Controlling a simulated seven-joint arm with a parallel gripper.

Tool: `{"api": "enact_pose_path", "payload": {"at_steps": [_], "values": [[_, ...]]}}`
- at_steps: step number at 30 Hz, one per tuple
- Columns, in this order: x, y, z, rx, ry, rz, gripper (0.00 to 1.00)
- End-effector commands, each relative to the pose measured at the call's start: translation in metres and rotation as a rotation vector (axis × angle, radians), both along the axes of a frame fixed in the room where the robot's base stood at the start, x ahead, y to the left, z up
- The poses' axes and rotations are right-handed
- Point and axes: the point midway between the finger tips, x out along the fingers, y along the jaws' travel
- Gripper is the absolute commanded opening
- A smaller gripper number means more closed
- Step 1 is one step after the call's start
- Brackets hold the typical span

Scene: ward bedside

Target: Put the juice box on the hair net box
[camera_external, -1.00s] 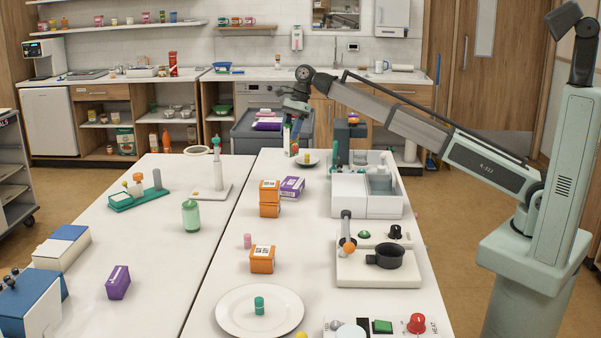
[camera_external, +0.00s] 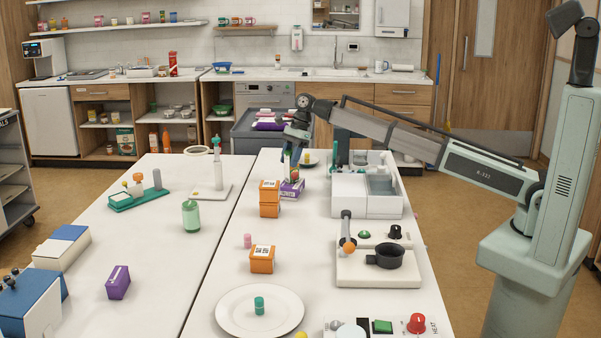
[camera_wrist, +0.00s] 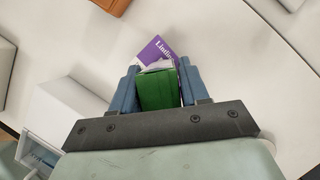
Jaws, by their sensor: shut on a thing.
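My gripper (camera_external: 292,165) is shut on a green carton, which I take for the juice box (camera_external: 288,157). In the wrist view the carton (camera_wrist: 158,90) sits between the two blue fingers of my gripper (camera_wrist: 158,88). A purple box with a white label (camera_external: 293,188) is just below the carton, and its printed top (camera_wrist: 157,48) shows just past the carton's end. I cannot tell whether the two touch. I cannot read which box is the hair net box. Two stacked orange boxes (camera_external: 269,199) stand to the left of the purple one.
White sink-like units (camera_external: 349,203) stand to the right. A single orange box (camera_external: 262,260), a pink piece (camera_external: 247,241) and a large plate (camera_external: 229,310) are nearer the front. Another purple box (camera_external: 118,283) lies on the left table.

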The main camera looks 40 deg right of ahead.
Motion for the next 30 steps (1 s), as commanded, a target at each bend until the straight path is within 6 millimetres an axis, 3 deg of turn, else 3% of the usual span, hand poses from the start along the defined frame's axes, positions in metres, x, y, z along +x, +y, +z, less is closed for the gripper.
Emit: {"api": "enact_pose_path", "payload": {"at_steps": [11, 12, 20, 30], "values": [[0.0001, 0.0001, -0.0030, 0.001, -0.001, 0.001, 0.07], [0.0001, 0.0000, -0.0037, 0.000, -0.001, 0.001, 0.46], [0.0001, 0.0001, -0.0033, 0.000, 0.000, 0.001, 0.70], [0.0004, -0.0005, 0.0014, 0.000, -0.001, 0.001, 0.70]]}}
